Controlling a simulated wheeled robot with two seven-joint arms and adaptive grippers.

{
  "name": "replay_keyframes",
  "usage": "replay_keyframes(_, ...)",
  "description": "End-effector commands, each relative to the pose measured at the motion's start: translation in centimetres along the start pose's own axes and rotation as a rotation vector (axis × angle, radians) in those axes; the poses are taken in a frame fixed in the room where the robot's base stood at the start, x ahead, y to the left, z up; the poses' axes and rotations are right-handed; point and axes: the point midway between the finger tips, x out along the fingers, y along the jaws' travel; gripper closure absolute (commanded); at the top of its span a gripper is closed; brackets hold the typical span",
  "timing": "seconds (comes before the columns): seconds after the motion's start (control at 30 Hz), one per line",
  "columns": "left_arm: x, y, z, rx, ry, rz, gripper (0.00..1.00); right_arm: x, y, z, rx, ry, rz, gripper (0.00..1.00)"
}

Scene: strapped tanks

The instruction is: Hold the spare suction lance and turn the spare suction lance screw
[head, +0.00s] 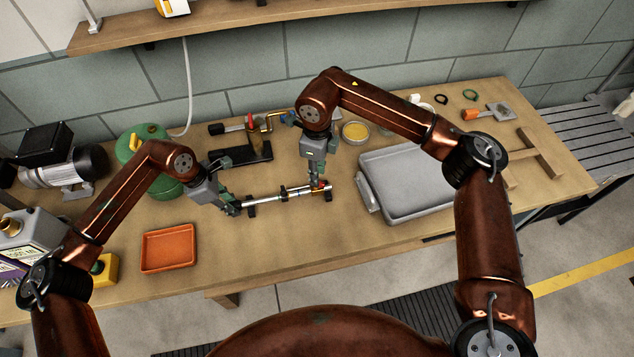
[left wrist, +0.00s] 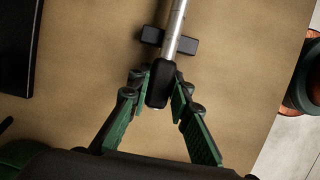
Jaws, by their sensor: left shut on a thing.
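The spare suction lance (head: 288,194) is a slim silver tube lying level on small black rests above the table. In the left wrist view the lance (left wrist: 176,25) ends in a black grip (left wrist: 160,84). My left gripper (head: 236,208) is shut on that black end; its green-padded fingers (left wrist: 161,95) sit on either side of it. My right gripper (head: 316,190) points down at the lance's right end, beside a small red and brassy part (head: 324,186), probably the screw. Its fingertips are too small and partly hidden to tell whether they are closed.
A grey tray (head: 366,196) stands right of the lance and an orange tray (head: 169,248) at the front left. Behind are a dark plate (head: 250,155) with a brass fixture, a green tank (head: 135,145) and a yellow-filled dish (head: 355,131). The table in front of the lance is clear.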

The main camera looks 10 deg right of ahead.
Motion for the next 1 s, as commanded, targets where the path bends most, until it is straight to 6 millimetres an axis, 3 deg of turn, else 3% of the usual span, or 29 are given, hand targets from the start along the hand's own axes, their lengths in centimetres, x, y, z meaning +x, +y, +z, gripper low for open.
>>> replay_keyframes(0.3, 0.0, 0.0, 0.1, 0.001, -0.001, 0.0, 1.0, 3.4, 0.0, 0.0, 0.0, -0.001, 0.001, 0.74)
replay_keyframes(0.73, 0.0, 0.0, 0.1, 0.001, -0.001, 0.0, 1.0, 4.1, 0.0, 0.1, -0.001, -0.002, 0.001, 0.74)
replay_keyframes(1.0, 0.0, 0.0, 0.1, 0.001, -0.001, 0.0, 1.0, 4.1, 0.0, 0.1, -0.001, -0.002, 0.001, 0.92)
